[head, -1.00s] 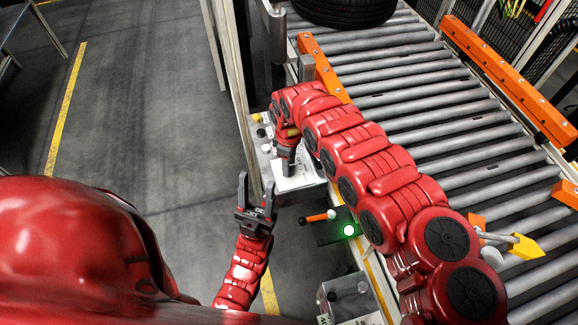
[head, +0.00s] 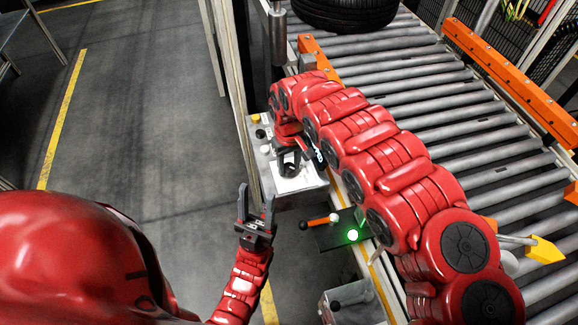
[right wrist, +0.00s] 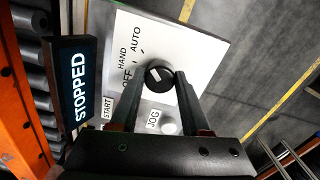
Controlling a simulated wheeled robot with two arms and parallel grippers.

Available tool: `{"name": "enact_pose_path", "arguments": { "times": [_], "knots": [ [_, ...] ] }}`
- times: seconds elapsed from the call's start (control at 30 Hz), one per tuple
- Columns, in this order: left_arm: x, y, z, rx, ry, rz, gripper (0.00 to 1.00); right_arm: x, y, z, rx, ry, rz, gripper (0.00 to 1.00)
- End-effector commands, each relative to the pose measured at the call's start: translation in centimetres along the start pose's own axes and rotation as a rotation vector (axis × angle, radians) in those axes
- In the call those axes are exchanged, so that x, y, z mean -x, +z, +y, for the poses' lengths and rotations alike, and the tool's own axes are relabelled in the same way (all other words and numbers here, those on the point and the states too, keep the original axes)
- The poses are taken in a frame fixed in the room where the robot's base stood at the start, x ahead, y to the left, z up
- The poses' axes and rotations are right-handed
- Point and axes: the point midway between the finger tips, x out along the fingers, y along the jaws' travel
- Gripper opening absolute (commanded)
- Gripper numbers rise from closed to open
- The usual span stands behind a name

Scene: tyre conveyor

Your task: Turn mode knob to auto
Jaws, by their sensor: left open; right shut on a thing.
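The mode knob (right wrist: 158,75) is black and round with a white mark. It sits on a white plate (right wrist: 190,50) lettered HAND, OFF and AUTO in the right wrist view. My right gripper (right wrist: 168,82) is shut on the knob, one finger on each side. I cannot tell surely which word the mark points to. In the head view my right gripper (head: 289,163) is over the white plate on the grey control box (head: 316,180), and the knob is hidden there. My left gripper (head: 256,208) is open and empty, below and left of the box.
A STOPPED display (right wrist: 78,85) stands beside the plate, near the START and JOG labels. A roller conveyor (head: 420,105) with a tyre (head: 345,12) lies right.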

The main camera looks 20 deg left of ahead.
Motion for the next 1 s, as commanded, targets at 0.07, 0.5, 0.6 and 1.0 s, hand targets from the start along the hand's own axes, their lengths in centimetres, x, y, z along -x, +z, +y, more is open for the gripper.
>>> {"name": "enact_pose_path", "arguments": {
  "times": [0.07,0.5,0.6,1.0],
  "knots": [
    [0.17,0.03,0.01,0.0,0.0,0.0,0.5,-0.03,-0.03,0.06,-0.015,0.001,0.001,0.0],
    [0.21,0.03,0.01,0.0,0.0,0.0,0.5,0.03,-0.04,0.04,-0.03,0.0,0.001,0.0],
    [0.21,0.03,0.01,0.0,0.0,0.0,0.5,0.03,-0.04,0.04,-0.029,0.0,0.001,0.54],
    [0.23,0.04,0.01,0.0,0.0,0.0,0.5,0.03,-0.03,0.0,-0.028,0.0,0.001,0.77]
  ]
}}
